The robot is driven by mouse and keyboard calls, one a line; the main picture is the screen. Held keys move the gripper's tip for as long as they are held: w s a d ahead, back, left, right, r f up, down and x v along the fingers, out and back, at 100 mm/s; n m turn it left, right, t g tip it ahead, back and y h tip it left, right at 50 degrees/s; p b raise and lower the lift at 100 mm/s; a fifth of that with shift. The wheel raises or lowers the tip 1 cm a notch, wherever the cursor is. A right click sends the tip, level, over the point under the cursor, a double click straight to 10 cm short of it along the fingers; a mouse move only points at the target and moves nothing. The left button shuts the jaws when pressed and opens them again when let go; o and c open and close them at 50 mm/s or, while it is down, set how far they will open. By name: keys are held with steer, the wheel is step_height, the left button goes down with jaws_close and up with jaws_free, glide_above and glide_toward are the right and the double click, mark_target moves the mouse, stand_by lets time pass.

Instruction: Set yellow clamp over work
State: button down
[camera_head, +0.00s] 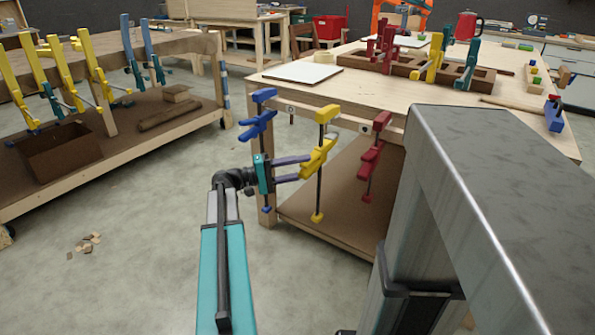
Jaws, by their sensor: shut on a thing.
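A yellow clamp (319,160) with a dark bar stands upright at the front edge of the near workbench (400,95). It is between a blue clamp (258,125) and a red clamp (370,158) at the same edge. My gripper (306,168) reaches in from the left, and its two fingers close on the clamp's middle yellow part. I cannot tell whether the clamp still touches the bench rail. On the bench top, a brown wooden frame (400,83) carries a red clamp (387,42), a yellow clamp (430,62) and a teal clamp (467,65).
A pale flat board (302,72) lies on the bench's left part. A second bench (160,45) at left holds several yellow and blue clamps, with a brown box (58,152) on its shelf. My grey metal column blocks the right foreground. Floor between benches is mostly clear.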

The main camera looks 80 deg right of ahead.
mark_target(319, 155)
steer(key=shift+s+d+r, duration=0.1)
steer(key=shift+s+d, duration=0.25)
steer(key=shift+d, duration=0.3)
steer(key=shift+s+d+f, duration=0.1)
steer(key=shift+s+d, duration=0.3)
steer(key=shift+d, duration=0.25)
steer(key=shift+s+d+r, duration=0.1)
steer(key=shift+s+d, duration=0.25)
steer(key=shift+d, duration=0.3)
